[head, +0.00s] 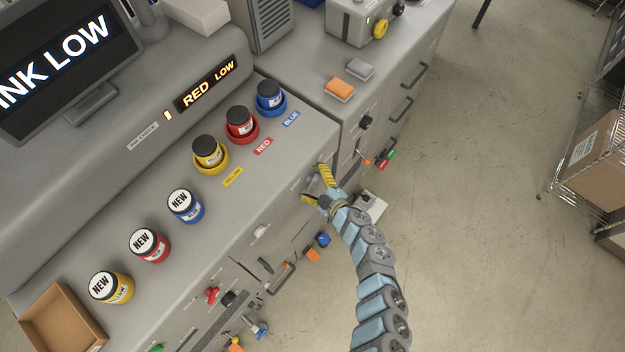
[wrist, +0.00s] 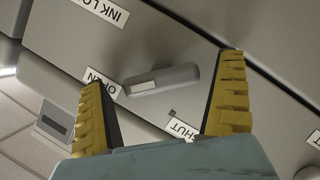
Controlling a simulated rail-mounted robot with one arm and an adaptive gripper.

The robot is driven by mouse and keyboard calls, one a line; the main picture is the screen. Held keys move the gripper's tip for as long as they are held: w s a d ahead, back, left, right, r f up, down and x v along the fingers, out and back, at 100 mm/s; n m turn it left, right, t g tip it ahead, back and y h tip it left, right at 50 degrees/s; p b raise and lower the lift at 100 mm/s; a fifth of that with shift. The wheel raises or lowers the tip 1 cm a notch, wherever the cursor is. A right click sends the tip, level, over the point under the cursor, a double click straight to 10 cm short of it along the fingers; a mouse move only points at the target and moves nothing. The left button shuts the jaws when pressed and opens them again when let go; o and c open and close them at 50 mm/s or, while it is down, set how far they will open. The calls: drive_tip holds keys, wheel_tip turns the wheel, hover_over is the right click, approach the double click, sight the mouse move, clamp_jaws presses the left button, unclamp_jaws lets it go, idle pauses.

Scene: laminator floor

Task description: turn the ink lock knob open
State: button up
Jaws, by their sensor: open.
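The ink lock knob (wrist: 165,79) is a grey bar-shaped handle with a pale stripe at its left end, seen in the wrist view on a grey panel. Its striped end lies beside the OPEN label (wrist: 101,82). The SHUT label (wrist: 185,130) is below the knob. Part of the INK LOCK label (wrist: 101,11) shows at the top. My gripper (wrist: 164,70) is open, its yellow fingers on either side of the knob in the picture; no contact is visible. In the head view my gripper (head: 315,184) is at the cabinet front, and I cannot make out the knob there.
Yellow, red and blue ink jars (head: 240,122) sit in coloured rings on the cabinet top, with NEW jars (head: 149,246) nearer. A display (head: 208,83) reads RED LOW. Several knobs and handles (head: 264,266) stick out of the cabinet front. Open floor (head: 470,250) lies to the right.

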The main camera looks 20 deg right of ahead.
drive_tip(key=v, duration=1.1)
drive_tip(key=shift+s, duration=0.35)
